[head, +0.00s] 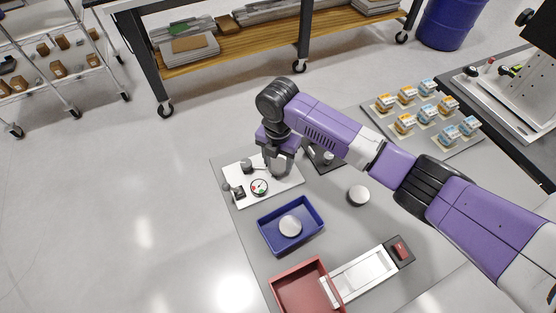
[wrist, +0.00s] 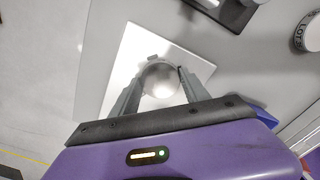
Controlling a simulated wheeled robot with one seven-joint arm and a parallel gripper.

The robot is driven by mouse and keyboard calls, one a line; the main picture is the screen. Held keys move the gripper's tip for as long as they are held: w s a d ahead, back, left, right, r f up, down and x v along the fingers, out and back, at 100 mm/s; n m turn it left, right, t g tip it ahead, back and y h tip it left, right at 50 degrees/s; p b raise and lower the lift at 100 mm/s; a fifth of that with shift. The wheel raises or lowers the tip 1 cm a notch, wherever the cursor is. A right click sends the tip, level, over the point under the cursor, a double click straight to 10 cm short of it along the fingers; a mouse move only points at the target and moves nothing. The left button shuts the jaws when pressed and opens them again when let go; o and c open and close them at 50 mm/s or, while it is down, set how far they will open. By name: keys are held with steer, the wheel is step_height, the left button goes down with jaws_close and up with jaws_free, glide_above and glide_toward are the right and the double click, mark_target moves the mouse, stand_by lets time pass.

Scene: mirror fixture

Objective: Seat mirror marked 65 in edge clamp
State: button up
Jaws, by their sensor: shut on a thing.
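My gripper (wrist: 160,72) is shut on a round silver mirror (wrist: 162,82), with one finger on each side of its rim. In the head view my gripper (head: 280,166) is over the right part of a white plate (head: 288,187) and largely hides the mirror. No number is readable on it. The plate carries small dark fittings (head: 238,191) and a round dial (head: 259,187). In the wrist view a small dark piece (wrist: 152,57) shows at the mirror's far rim. I cannot tell which fitting is the edge clamp, or whether the mirror touches it.
A blue tray (head: 264,236) holds another silver disc (head: 290,226). A loose disc (head: 358,195) lies on the grey table. A black block (head: 325,156) is right of the plate. A red tray (head: 283,294), a white slide (head: 362,276) and a board of small boxes (head: 386,127) stand around.

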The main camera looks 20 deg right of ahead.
steer(key=shift+f, duration=0.1)
steer(key=o, duration=1.4)
steer(key=shift+c, duration=0.2)
steer(key=shift+o, duration=0.9)
steer(key=shift+s+f, duration=0.1)
steer(key=shift+r+p, duration=1.45)
steer(key=shift+r, duration=0.15)
steer(key=o, duration=0.4)
